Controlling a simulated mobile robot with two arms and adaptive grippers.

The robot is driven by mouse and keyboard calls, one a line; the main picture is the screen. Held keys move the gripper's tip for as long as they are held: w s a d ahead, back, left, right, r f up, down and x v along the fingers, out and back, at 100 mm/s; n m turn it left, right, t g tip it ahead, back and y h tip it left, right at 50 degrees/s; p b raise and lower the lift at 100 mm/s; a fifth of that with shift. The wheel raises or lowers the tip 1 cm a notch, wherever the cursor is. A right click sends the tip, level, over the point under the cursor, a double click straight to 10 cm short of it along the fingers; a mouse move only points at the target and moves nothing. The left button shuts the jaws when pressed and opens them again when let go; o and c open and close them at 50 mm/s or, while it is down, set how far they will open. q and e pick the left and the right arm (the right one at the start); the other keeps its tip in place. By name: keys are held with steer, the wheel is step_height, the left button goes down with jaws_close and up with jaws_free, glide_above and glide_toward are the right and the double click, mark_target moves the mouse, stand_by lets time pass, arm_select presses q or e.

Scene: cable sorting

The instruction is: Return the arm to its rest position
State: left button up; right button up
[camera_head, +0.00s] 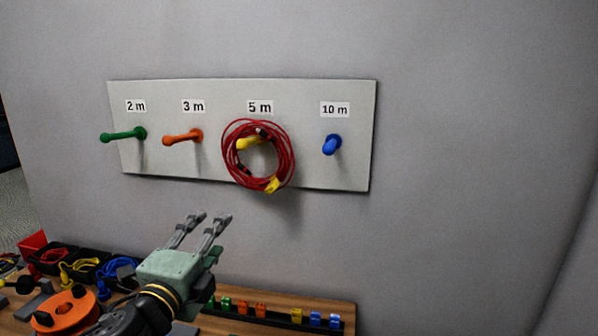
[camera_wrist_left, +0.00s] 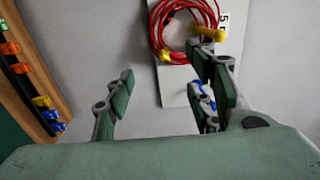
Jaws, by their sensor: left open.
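My left gripper (camera_head: 208,224) is open and empty in the head view. It is in front of the wall, below the peg board (camera_head: 215,168), with its fingers pointing up. A coiled red cable (camera_head: 288,160) with yellow ends hangs on the yellow peg under the 5 m label, apart from the gripper. In the left wrist view the two open fingers (camera_wrist_left: 165,92) show with nothing between them, and the red coil (camera_wrist_left: 156,30) is beyond them. My right gripper is in neither view.
The green peg (camera_head: 122,135), orange peg (camera_head: 180,137) and blue peg (camera_head: 331,145) are bare. On the wooden table (camera_head: 265,300) are an orange reel (camera_head: 68,310), black bins with cables (camera_head: 82,265) and a rack of coloured clips (camera_head: 295,316). The wall to the right is clear.

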arm_select(q)
steer(key=s+f+n+g+y, duration=0.1)
steer(key=s+f+n+g, duration=0.35)
steer(key=f, duration=0.75)
steer(key=s+f+n+g+y, duration=0.1)
steer(key=s+f+n+g, duration=0.1)
steer(key=s+f+n, duration=0.8)
steer(key=s+a+f+n+g+y, duration=0.15)
steer(key=s+f+g, duration=0.25)
steer(key=s+f, duration=0.5)
steer(key=s+a+f+n+g, duration=0.2)
steer(key=s+f+g, duration=0.3)
steer(key=s, duration=0.6)
step_height(320, 180, down, 26)
steer(key=s+a+f+g, duration=0.1)
steer(key=s+a+f, duration=0.2)
steer(key=s+f, duration=1.4)
steer(key=shift+s+f, duration=0.2)
steer(key=shift+s, duration=0.35)
